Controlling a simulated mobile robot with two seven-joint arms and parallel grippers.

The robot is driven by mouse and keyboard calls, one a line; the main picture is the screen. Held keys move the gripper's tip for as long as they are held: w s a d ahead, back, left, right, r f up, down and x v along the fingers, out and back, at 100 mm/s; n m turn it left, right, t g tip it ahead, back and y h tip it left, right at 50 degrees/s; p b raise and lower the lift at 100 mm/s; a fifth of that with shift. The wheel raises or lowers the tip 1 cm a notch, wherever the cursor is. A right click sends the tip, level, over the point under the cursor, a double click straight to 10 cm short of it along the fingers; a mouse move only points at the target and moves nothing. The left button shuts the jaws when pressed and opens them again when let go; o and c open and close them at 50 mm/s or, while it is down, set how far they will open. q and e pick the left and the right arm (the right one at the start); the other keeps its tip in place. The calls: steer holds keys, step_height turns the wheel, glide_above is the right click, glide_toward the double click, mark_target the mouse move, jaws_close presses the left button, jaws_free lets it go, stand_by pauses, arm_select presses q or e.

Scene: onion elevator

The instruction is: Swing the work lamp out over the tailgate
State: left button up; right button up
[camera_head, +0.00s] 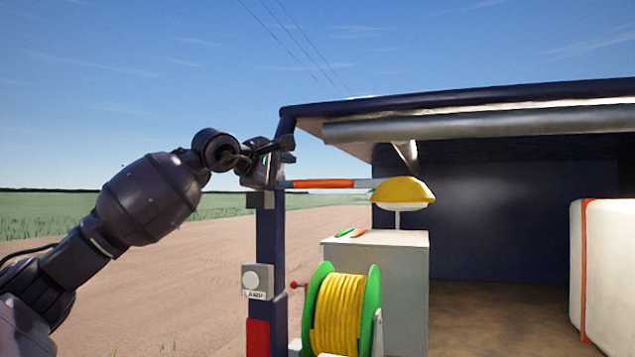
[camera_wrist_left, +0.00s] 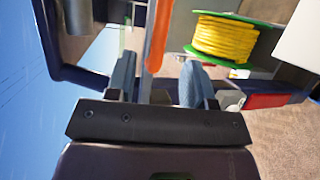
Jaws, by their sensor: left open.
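The work lamp has a yellow shade (camera_head: 402,191) with a pale underside and hangs at the right end of a thin white arm with an orange sleeve (camera_head: 322,184). The arm runs level from the dark blue post (camera_head: 270,235) into the vehicle's opening, over a grey cabinet. My left gripper (camera_head: 284,158) is at the post's top, by the arm's near end. In the left wrist view my left gripper (camera_wrist_left: 156,85) is open, with the orange sleeve (camera_wrist_left: 158,35) showing between its fingers; I cannot tell whether they touch it. My right gripper is out of view.
A green reel with yellow cable (camera_head: 340,312) stands below the lamp, in front of the grey cabinet (camera_head: 400,270). A lamp switch box (camera_head: 257,281) is on the post. A roof edge (camera_head: 480,98) overhangs the opening. A white box (camera_head: 608,270) stands right. Open ground lies left.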

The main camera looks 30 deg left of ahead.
mark_target(314, 182)
arm_select(q)
steer(key=p+x, duration=0.1)
steer(key=x, duration=0.3)
steer(key=p+x, duration=0.2)
steer(key=x, duration=0.3)
steer(key=shift+w+a+f, duration=0.15)
steer(key=shift+w, duration=0.2)
steer(key=shift+w+f, duration=0.1)
steer(key=shift+w, duration=0.3)
jaws_close()
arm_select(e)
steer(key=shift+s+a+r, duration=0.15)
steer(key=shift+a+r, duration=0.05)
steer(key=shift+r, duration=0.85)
